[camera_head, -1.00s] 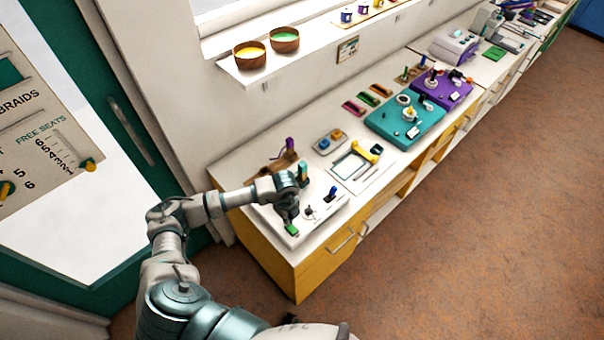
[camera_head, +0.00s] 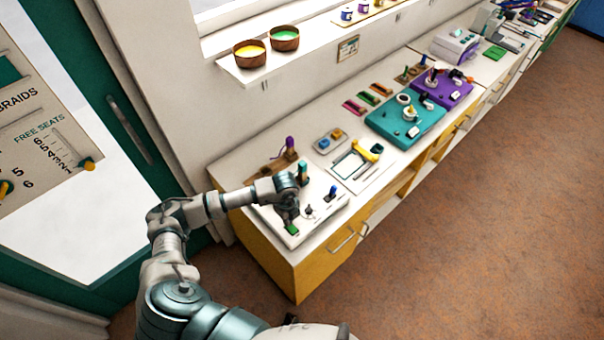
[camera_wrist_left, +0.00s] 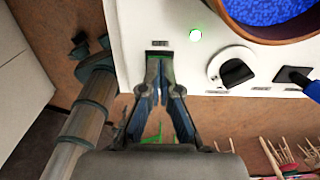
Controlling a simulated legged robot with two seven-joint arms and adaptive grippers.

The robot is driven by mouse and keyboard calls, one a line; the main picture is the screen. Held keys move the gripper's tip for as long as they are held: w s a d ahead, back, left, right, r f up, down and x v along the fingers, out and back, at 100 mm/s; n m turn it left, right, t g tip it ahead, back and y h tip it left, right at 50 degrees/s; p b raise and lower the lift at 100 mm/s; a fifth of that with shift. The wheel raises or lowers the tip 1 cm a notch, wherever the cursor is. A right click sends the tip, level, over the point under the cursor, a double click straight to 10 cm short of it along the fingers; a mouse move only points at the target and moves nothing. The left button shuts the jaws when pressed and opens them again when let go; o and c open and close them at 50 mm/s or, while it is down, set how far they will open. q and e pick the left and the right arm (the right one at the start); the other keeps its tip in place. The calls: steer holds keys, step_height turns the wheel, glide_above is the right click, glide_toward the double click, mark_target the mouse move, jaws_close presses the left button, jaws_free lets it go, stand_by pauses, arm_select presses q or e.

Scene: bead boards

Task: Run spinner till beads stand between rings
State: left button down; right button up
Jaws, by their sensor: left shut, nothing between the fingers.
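The spinner is a white panel unit (camera_head: 325,213) at the near end of the counter. My left gripper (camera_head: 290,219) is shut and empty, pointing down at the panel's near left corner, by a green patch (camera_head: 292,229). I cannot make out the rings.
A teal post (camera_head: 303,172) stands close behind my gripper, and a blue knob (camera_head: 333,190) to its right. A small grey tray (camera_head: 318,147), a teal board (camera_head: 385,125) and a purple board (camera_head: 455,92) lie farther along the counter. Skewers (camera_wrist_left: 280,153) show below the panel.

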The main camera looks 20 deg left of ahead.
arm_select(q)
steer(key=shift+f+b, duration=0.4)
steer(key=shift+f, duration=0.3)
step_height(320, 180, up, 5)
steer(key=p, duration=0.4)
steer(key=shift+r, duration=0.2)
steer(key=shift+f, duration=0.1)
